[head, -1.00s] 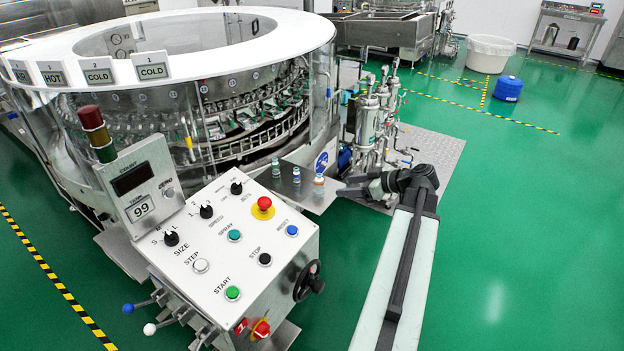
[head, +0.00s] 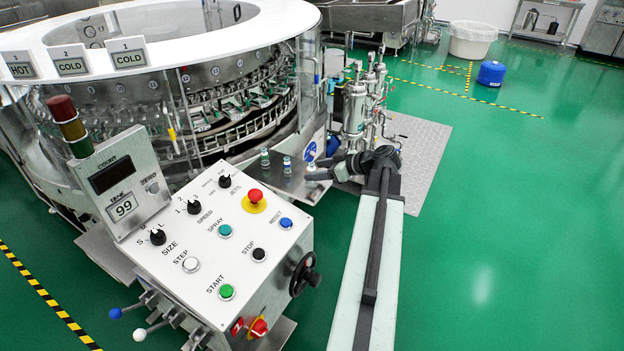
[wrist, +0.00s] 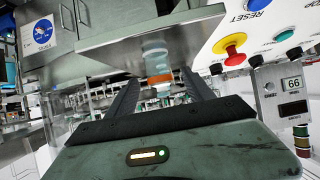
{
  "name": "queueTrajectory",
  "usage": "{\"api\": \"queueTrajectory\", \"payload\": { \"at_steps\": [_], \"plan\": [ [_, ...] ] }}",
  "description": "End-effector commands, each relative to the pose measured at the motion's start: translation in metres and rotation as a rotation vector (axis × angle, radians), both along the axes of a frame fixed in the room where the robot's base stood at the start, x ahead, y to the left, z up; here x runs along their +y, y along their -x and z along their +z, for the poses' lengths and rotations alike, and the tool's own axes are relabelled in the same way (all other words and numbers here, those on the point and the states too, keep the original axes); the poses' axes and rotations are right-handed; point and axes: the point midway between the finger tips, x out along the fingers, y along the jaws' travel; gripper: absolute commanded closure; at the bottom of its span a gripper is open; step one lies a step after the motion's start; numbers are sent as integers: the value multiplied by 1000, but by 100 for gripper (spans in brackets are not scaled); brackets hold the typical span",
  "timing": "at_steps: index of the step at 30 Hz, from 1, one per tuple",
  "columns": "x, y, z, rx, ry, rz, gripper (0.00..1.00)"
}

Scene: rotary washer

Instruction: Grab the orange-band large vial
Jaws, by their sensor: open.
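The orange-band large vial (wrist: 157,66) shows in the wrist view as a clear vial with an orange band and a pale cap. It sits between the two dark fingers of my gripper (wrist: 160,80), which are open on either side of it. In the head view my gripper (head: 318,173) reaches left to the small metal shelf beside the washer. It largely hides the orange-band vial there. Two other small vials stand on the shelf, one with a green tint (head: 265,158) and one with a blue band (head: 287,166).
The white control panel (head: 220,240) with its buttons and handwheel stands in front of the metal shelf (head: 272,185). Steel pipes and filter housings (head: 360,105) rise just behind my gripper. The green floor to the right is open.

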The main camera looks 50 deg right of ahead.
Motion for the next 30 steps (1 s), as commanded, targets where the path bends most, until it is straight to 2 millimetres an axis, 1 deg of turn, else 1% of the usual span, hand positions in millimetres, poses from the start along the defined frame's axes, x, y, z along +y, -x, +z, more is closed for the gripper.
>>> {"api": "queueTrajectory", "payload": {
  "at_steps": [1, 3, 8, 9, 11, 12, 14, 15, 23, 26, 30],
  "plan": [
    [2, -8, -8, 0, 0, 2, 39],
    [3, -12, -9, 0, 0, 0, 39],
    [3, -12, -7, 0, 0, -1, 39],
    [3, -12, -7, 0, 0, -1, 45],
    [2, -11, -7, 0, 0, -1, 61],
    [2, -11, -7, 0, 0, -1, 72],
    [2, -11, -7, 0, 0, -1, 89],
    [2, -11, -7, 0, 0, -1, 100],
    [2, -11, -6, 0, 0, -2, 100],
    [2, -11, -1, 0, 0, -2, 100],
    [2, -11, 13, 0, 0, -2, 100]
  ]
}}
